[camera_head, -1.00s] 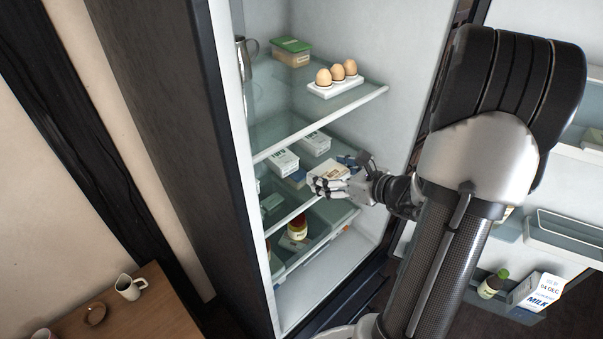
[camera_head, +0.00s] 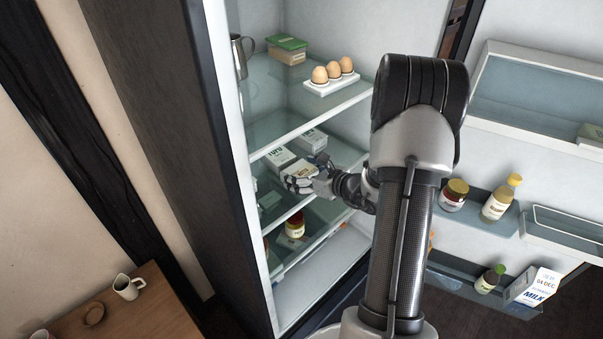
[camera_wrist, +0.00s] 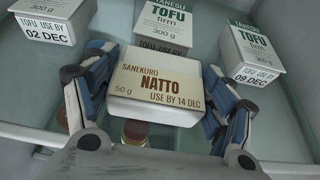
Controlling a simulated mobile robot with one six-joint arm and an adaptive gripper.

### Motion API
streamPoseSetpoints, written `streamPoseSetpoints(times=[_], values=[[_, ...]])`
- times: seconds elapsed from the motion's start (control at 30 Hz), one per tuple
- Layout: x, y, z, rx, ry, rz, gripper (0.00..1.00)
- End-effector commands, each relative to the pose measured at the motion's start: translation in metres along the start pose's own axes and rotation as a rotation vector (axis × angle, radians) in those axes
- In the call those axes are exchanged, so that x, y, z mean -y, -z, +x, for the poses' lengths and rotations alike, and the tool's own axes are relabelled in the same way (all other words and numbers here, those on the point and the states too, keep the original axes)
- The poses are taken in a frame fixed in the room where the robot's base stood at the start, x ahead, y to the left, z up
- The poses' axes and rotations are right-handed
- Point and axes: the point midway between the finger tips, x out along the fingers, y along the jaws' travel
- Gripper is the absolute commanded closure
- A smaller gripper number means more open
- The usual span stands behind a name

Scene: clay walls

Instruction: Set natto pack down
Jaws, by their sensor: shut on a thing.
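The natto pack (camera_wrist: 155,88) is a white box with a tan label reading "SANEKURO NATTO, 50 g, USE BY 14 DEC". My gripper (camera_wrist: 157,72) is shut on it, with blue and grey fingers at its left and right sides. In the head view, my gripper (camera_head: 302,179) is inside the open fridge at the middle glass shelf (camera_head: 345,156), and the pack (camera_head: 299,169) is partly hidden by the fingers. I cannot tell whether the pack's underside touches the glass.
White tofu packs stand behind the natto: left (camera_wrist: 45,20), centre (camera_wrist: 163,22) and right (camera_wrist: 250,50). Eggs (camera_head: 333,73) and a green-lidded box (camera_head: 287,48) are on the shelf above. A jar (camera_head: 295,224) stands below. The fridge wall is close on the left.

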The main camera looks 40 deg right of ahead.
Motion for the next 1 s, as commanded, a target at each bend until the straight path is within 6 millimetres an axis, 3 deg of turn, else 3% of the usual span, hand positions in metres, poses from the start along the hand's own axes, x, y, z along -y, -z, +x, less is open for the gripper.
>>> streamPoseSetpoints(times=[0.4,0.43,0.73,1.0], values=[[-0.0001,0.0040,0.0029,0.002,0.000,-0.002,0.52],[-0.0002,0.0042,0.0029,0.001,0.000,-0.001,0.23],[-0.0002,0.0029,0.0024,0.001,-0.001,-0.001,0.04],[-0.0002,0.0028,0.0024,0.001,-0.001,-0.001,0.04]])
